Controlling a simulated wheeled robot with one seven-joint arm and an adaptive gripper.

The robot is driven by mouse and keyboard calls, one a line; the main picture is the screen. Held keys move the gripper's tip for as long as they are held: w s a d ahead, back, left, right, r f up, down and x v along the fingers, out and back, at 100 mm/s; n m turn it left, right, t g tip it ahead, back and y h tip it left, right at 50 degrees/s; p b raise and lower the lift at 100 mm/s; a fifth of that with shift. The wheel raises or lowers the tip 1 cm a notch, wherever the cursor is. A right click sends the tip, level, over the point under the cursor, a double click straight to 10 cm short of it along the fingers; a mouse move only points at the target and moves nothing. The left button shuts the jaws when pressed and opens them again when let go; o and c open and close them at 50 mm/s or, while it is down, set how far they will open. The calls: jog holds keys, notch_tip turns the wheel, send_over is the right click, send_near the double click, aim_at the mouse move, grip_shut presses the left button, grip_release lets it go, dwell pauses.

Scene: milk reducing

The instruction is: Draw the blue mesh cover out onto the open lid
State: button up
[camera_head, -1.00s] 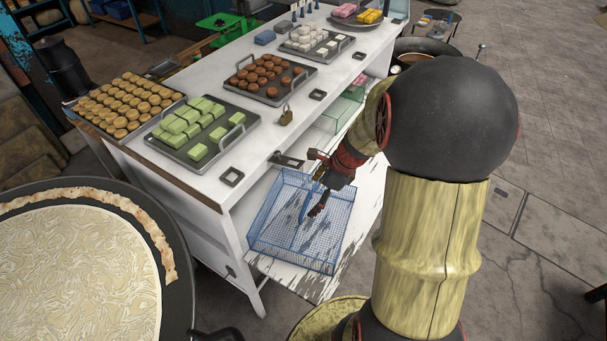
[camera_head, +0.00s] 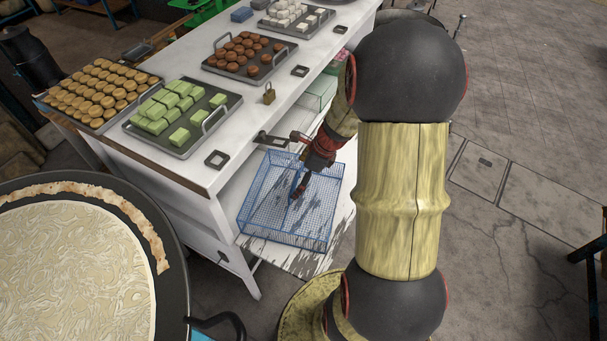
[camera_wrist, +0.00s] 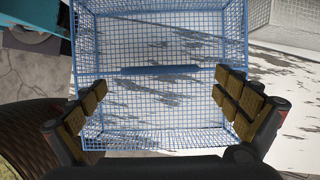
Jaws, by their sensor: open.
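The blue mesh cover (camera_head: 262,212) is a wire box lying on the open lid (camera_head: 300,264), a weathered white board folded down from the white cabinet. It sits close to the cabinet side, with some bare lid in front of it. In the wrist view the cover (camera_wrist: 115,45) fills the middle, with a solid blue bar (camera_wrist: 160,70) across it. My gripper (camera_head: 301,187) is over the cover, pointing down. In the wrist view my gripper (camera_wrist: 165,108) has its fingers wide apart, one on each side, nothing between them gripped. Whether the fingertips touch the mesh is unclear.
A large round pan (camera_head: 178,270) is at lower left. A pale green glass box (camera_head: 318,95) is inside the cabinet.

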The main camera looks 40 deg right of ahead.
jog(key=shift+b+x, duration=0.5)
jog(key=shift+x, duration=1.4)
jog(key=shift+c, duration=0.7)
jog(key=c, duration=1)
jog(key=shift+s, duration=0.15)
